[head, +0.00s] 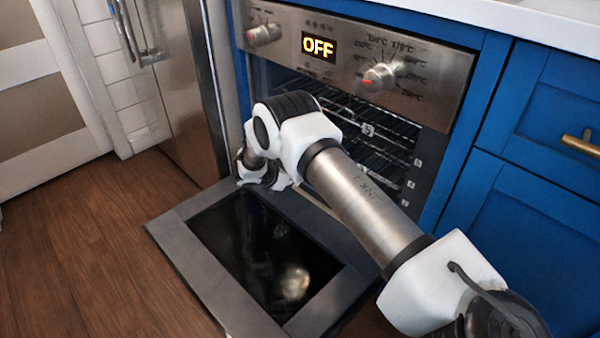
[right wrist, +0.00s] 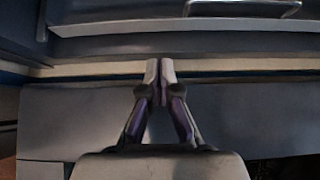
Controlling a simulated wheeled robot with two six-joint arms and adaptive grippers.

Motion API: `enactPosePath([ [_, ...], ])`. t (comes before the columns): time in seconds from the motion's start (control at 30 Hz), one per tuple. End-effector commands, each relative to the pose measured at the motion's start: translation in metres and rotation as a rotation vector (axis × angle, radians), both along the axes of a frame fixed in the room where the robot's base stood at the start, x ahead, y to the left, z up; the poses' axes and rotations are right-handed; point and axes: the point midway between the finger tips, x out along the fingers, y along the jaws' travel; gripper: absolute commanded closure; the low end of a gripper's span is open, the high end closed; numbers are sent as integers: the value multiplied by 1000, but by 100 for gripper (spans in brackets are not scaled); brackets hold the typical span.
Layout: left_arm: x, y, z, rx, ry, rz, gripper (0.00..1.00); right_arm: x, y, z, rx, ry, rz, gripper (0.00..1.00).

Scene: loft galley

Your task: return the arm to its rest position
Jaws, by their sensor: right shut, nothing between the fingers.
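My right arm (head: 365,205) reaches in from the lower right across the open oven door in the head view. Its far end is bent down near the door's hinge side, beside the oven's left edge. In the right wrist view my right gripper (right wrist: 160,72) is shut and empty, its two fingertips together. Its tips point towards a pale strip and a dark edge. In the head view the right gripper's fingers are hidden behind the arm. My left gripper is not in either view.
The oven door (head: 190,255) is folded down open, with wire racks (head: 390,125) inside the oven. The control panel (head: 430,75) reads OFF and has two knobs. Blue cabinets (head: 540,200) stand on the right, a steel fridge (head: 180,80) on the left. The wooden floor (head: 70,240) is clear.

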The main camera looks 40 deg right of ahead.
Motion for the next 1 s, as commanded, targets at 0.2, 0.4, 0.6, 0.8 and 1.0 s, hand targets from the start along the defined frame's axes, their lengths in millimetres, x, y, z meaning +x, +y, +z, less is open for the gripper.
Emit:
enactPosePath([
  [0.2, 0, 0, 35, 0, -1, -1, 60, -2, 46, 52, -2, -4, 3, 100],
  [0.4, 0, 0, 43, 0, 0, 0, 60, -4, 67, 66, -1, -4, 1, 100],
  [0.6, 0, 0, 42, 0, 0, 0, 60, -4, 69, 66, -2, -4, 0, 100],
  [0.8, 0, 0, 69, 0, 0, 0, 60, -4, 69, 94, -2, -5, 0, 100],
  [1.0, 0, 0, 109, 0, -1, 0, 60, -4, 69, 132, -2, -4, 0, 100],
])
